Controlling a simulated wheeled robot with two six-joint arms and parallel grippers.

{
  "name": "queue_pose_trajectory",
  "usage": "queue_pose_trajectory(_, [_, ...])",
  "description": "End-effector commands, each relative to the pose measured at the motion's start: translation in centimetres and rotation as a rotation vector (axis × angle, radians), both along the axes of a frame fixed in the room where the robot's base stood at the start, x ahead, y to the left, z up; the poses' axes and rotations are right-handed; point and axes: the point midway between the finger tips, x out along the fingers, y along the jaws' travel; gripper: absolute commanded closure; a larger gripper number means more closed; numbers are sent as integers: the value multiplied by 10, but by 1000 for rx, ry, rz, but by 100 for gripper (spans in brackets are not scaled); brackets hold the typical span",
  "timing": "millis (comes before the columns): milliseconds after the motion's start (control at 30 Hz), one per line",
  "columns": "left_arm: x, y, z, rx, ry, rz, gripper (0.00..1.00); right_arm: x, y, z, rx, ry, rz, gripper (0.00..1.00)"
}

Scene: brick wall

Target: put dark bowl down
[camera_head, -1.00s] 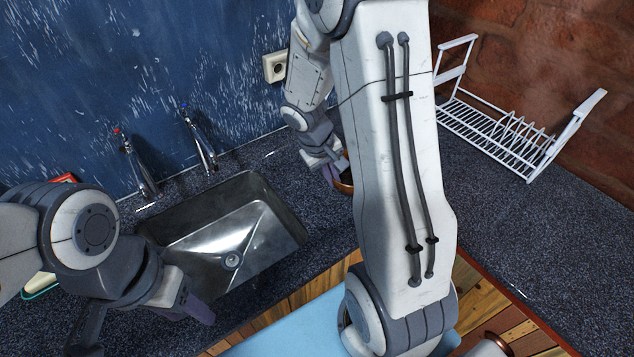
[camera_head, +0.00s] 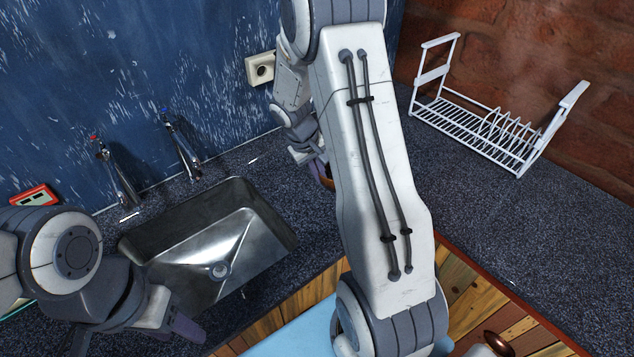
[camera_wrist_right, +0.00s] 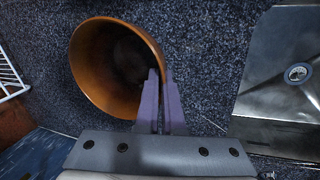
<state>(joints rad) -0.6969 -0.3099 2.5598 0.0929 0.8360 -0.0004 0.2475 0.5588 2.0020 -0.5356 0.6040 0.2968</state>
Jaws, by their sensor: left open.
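The dark bowl (camera_wrist_right: 118,68) shows in the right wrist view, brown-orange on the outside and dark within, over the speckled counter. My right gripper (camera_wrist_right: 161,85) has one purple finger inside the bowl's rim and one outside, close together, pinching its wall. In the head view the bowl (camera_head: 327,181) is only a sliver beside the right gripper (camera_head: 319,168), mostly hidden by my right arm. I cannot tell whether its base touches the counter. My left gripper (camera_head: 186,326) is open and empty at the lower left, in front of the sink.
A steel sink (camera_head: 270,213) with two taps (camera_head: 183,150) lies left of the bowl. A white dish rack (camera_head: 470,128) stands at the right against the brick wall. The dark counter (camera_head: 560,225) is clear at the right. A red item (camera_head: 35,196) is at the far left.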

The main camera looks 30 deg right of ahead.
Motion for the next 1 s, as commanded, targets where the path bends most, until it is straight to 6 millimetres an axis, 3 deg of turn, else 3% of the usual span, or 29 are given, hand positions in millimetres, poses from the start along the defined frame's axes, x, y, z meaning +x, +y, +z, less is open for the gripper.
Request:
queue_pose_trajectory(300, [0,0,5,0,0,0,50,2,2,-37,0,3,2,100])
queue_pose_trajectory(733, [0,0,0,0,0,0,50,3,1,-46,0,-1,0,100])
queue_pose_trajectory(767, [0,0,1,0,0,0,50,2,1,-46,0,0,0,92])
queue_pose_trajectory(833, [0,0,2,0,0,0,50,2,1,-45,0,0,0,66])
queue_pose_trajectory(1000, [0,0,2,0,0,0,50,2,1,-45,0,0,0,66])
